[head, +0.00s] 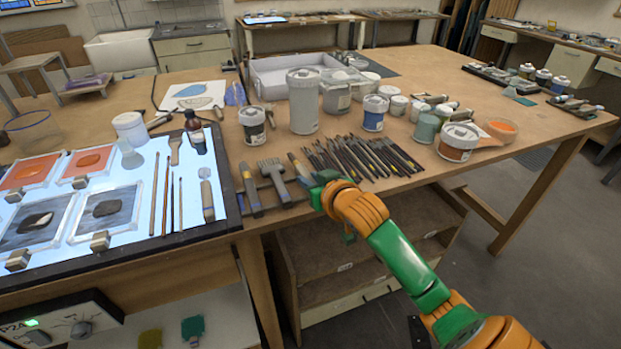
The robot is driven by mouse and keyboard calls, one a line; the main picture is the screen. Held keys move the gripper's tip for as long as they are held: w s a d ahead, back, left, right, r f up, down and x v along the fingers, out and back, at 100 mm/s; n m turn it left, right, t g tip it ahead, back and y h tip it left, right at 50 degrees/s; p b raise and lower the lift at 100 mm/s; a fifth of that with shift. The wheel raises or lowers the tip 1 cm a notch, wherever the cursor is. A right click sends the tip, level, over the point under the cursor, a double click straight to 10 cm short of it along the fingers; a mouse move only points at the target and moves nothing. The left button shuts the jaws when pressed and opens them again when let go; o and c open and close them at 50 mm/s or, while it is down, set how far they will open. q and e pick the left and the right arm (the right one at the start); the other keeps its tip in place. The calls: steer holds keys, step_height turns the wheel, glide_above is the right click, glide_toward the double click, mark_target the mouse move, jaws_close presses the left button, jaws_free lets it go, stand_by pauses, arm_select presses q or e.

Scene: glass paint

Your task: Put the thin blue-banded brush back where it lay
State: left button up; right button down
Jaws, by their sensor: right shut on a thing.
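My right gripper (318,183) is at the front edge of the wooden table, just right of the wide flat brushes and at the left front of the dark brush row. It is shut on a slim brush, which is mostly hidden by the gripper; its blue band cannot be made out. A row of several thin dark brushes (362,156) lies side by side right behind the gripper. Several slim brushes (172,204) also lie on the lit panel at the left. My left gripper is not in view.
Wide flat brushes (273,180) lie left of the gripper. A tall grey can (303,102), a blue-labelled jar (374,113) and other pots stand behind the brush row. The lit panel (140,228) holds glass pieces and tools. Open shelves (345,262) are below the table edge.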

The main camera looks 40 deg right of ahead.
steer(key=shift+f, duration=0.1)
steer(key=c, duration=0.6)
jaws_free()
steer(key=shift+s, duration=0.1)
